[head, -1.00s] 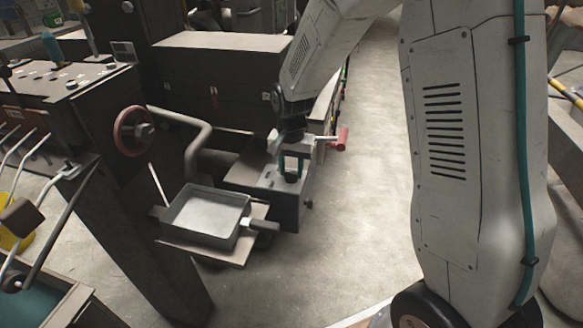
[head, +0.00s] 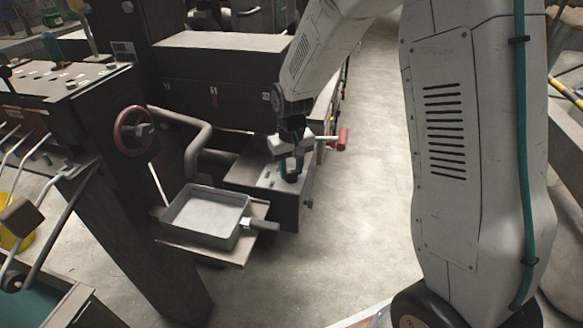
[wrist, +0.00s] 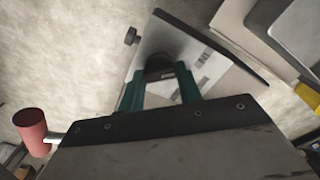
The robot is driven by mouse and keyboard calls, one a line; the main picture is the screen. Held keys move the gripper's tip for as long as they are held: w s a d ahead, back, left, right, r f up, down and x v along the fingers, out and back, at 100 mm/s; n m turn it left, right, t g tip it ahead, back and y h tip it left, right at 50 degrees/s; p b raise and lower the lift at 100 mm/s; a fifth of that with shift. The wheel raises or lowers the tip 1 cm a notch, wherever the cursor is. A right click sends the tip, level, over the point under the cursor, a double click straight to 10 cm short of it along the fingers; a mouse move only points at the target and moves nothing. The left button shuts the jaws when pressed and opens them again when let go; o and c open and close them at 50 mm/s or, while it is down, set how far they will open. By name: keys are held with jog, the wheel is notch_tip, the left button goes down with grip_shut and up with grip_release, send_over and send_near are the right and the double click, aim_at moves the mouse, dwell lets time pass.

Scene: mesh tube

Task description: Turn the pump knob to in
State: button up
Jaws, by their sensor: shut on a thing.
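The pump knob (wrist: 158,64) is a dark round knob on a light metal plate (wrist: 205,62) in the wrist view. The plate tops a dark box (head: 292,212) at the middle of the head view. My gripper (head: 290,177) points down over this box. Its two teal fingers, also in the wrist view (wrist: 160,82), are shut on the knob, one on each side. Pale labels (wrist: 192,82) lie beside the knob, too small to read. The fingers hide part of the knob, and I cannot tell which setting it points at.
A shallow metal tray (head: 243,211) with a handle stands just left of the box. A red-ended handle (head: 341,139) sticks out behind my gripper. A red-rimmed handwheel (head: 133,131) is on the machine at left. Open concrete floor (head: 372,130) lies to the right.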

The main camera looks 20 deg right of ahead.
aim_at(291, 172)
jog(key=shift+n, duration=1)
jog(key=o, duration=1)
jog(key=shift+r, duration=0.1)
notch_tip(291, 172, up, 8)
jog(key=shift+f, duration=0.2)
